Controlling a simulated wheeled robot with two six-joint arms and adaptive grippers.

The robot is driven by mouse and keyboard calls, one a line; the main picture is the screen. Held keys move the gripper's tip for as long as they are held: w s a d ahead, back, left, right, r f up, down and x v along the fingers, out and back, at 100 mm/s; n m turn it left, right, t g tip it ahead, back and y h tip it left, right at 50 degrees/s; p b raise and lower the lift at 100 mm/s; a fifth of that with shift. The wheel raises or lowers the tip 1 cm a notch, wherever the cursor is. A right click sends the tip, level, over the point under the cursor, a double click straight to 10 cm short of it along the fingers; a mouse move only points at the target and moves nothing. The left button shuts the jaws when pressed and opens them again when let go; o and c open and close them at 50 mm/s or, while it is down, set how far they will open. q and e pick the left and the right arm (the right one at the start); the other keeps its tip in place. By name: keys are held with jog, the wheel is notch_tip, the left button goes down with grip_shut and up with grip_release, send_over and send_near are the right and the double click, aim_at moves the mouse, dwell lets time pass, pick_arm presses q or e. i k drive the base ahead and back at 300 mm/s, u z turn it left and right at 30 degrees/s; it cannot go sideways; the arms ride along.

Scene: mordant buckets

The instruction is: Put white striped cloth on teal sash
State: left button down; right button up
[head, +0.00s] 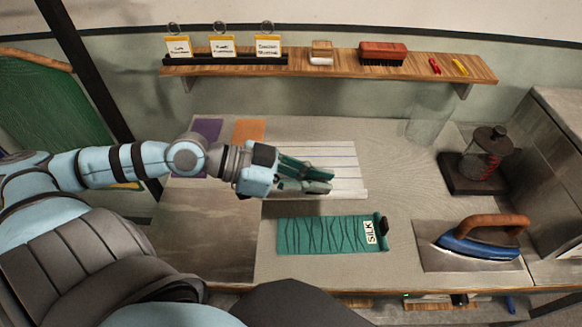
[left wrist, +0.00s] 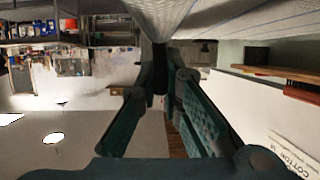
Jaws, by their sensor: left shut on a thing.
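The white striped cloth (head: 342,158) is spread behind the teal sash, with dark lines across it. In the left wrist view its pale fabric (left wrist: 235,18) fills the top and is gathered at the fingertips. The teal sash (head: 310,235) lies flat on the table in front of the cloth, with dark wavy lines and a SILK tag at its right end. My left gripper (head: 318,180) is over the cloth's front left part, shut on the cloth; its fingers also show in the left wrist view (left wrist: 160,75). The gripper hides part of the cloth. My right gripper is not in view.
A blue iron (head: 470,245) rests on a plate at the right. A dark stand with a jar (head: 482,160) and a clear glass vessel (head: 428,118) are behind it. Purple (head: 206,128) and orange (head: 249,130) pieces lie back left. A wall shelf (head: 340,66) runs above the table.

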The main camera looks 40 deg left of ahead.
aim_at(323, 234)
jog(key=u, duration=1.45)
jog(key=k, duration=0.75)
jog(key=z, duration=0.85)
jog(key=i, duration=0.5)
jog(key=u, duration=0.05)
